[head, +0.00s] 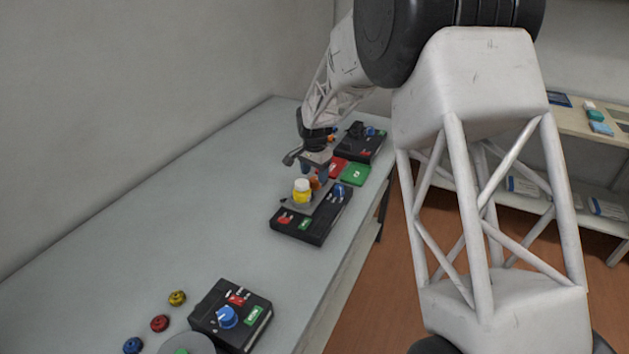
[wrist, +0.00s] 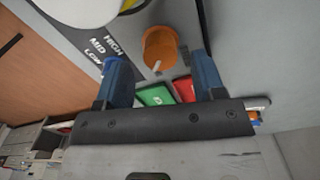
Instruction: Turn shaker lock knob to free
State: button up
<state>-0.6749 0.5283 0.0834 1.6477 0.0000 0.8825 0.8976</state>
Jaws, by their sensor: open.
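An orange knob (wrist: 160,48) with a white pointer mark stands on a dark panel in the wrist view; the mark points toward the bottom of the picture. I take it to be the lock knob. It also shows in the head view (head: 315,184), beside a yellow bottle with a white cap (head: 302,191) on the middle black device (head: 314,233). My gripper (head: 315,170) is above this device. In the wrist view its blue fingers (wrist: 162,60) are open, one to either side of the knob, with gaps to both. Whether the fingertips reach down to the knob is unclear.
LOW, MID and HIGH labels (wrist: 103,47) lie left of the knob. Red (head: 338,167) and green (head: 355,174) pads lie behind the device. Another black box (head: 360,142) stands farther back, one with a blue knob (head: 227,317) in front.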

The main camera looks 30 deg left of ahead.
aim_at(314, 179)
jog(key=shift+f, duration=1.6)
jog(key=c, duration=0.9)
